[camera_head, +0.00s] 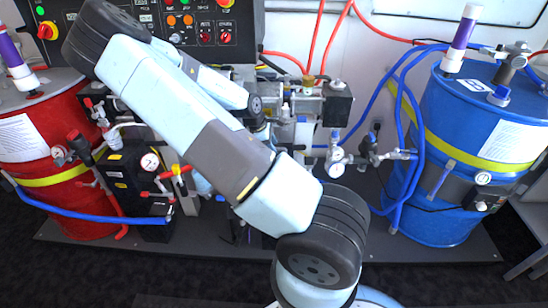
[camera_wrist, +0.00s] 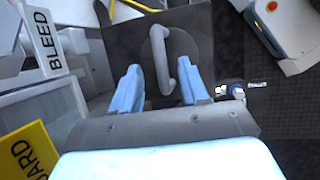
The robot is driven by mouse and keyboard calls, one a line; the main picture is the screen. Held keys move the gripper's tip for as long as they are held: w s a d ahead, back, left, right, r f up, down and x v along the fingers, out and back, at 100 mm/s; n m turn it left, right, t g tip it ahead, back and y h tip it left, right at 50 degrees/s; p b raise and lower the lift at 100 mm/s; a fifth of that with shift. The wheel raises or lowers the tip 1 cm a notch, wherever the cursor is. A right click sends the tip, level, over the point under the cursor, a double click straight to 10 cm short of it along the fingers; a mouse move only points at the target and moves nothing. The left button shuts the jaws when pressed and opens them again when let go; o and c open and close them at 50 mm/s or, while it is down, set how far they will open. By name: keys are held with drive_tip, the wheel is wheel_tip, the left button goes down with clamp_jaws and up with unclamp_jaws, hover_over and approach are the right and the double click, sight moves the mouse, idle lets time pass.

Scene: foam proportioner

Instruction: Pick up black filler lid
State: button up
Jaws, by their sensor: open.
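In the wrist view, a dark round lid (camera_wrist: 176,45) with a pale grey bar handle (camera_wrist: 160,62) sits on a flat dark surface (camera_wrist: 118,48). It appears to be the black filler lid. My gripper (camera_wrist: 159,66) is open, with one light blue finger on each side of the handle. I see a gap between each finger and the handle, and nothing is held. The lower edge of the lid is hidden by my gripper. In the head view my arm crosses the middle, and neither the gripper nor the lid can be made out.
In the wrist view, a BLEED label (camera_wrist: 46,45) and a yellow sign (camera_wrist: 25,155) stand at the left. In the head view, a red drum (camera_head: 40,145) is left and a blue drum (camera_head: 470,120) right, with hoses and gauges between. A control panel (camera_head: 200,25) is behind my arm.

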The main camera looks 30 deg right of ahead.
drive_tip(key=shift+x, duration=1.5)
drive_tip(key=shift+c, duration=0.3)
drive_tip(key=shift+a, duration=0.1)
clamp_jaws()
